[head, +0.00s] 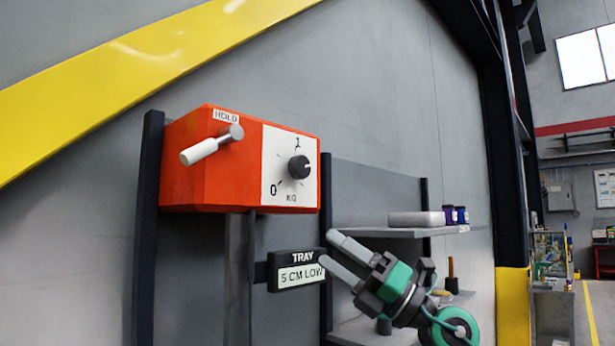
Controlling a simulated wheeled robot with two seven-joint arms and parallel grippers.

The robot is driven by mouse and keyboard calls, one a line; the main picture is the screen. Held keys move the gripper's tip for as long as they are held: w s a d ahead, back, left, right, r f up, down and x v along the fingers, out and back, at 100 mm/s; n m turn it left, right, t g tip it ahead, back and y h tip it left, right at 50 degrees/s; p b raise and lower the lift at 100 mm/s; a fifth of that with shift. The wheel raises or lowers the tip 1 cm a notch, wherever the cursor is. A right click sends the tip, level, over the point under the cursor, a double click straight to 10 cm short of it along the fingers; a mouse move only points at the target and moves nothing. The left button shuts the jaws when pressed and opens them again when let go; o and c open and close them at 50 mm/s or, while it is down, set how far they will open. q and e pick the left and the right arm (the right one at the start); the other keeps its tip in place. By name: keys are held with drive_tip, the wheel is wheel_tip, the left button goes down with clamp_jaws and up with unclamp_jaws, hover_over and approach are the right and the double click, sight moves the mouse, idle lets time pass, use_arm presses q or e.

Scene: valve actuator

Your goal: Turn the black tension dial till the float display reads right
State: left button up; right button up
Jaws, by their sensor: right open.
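The black tension dial (299,167) sits on the white scale plate (274,186) of an orange box (215,165). The scale is marked 0, 1 and KG. A lever with a white handle (205,150), under a HOLD label, is on the box's left face. The float display (301,274) below the box is labelled TRAY and reads "5 CM LOW". My right gripper (325,252) is open and empty, below and right of the dial. Its fingertips point up and left, near the display's right edge, apart from the dial. My left gripper is not in view.
Dark uprights (147,230) flank the box. Behind my right gripper, a grey shelf (395,232) holds a pale box (416,219) and small purple-and-white containers (455,215). The space in front of the dial is clear.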

wheel_tip(320, 180, up, 9)
drive_tip(key=n+h, duration=0.3)
drive_tip(key=h, duration=0.2)
drive_tip(key=m+t+h, duration=0.1)
drive_tip(key=t+h, duration=0.3)
drive_tip(key=h, duration=0.1)
approach(304, 165)
drive_tip(key=p+x, duration=0.6)
drive_tip(key=x, duration=0.2)
drive_tip(key=shift+a+r, duration=0.1)
drive_tip(key=shift+r, duration=0.05)
drive_tip(key=shift+w+a, duration=0.3)
drive_tip(key=shift+w, duration=0.1)
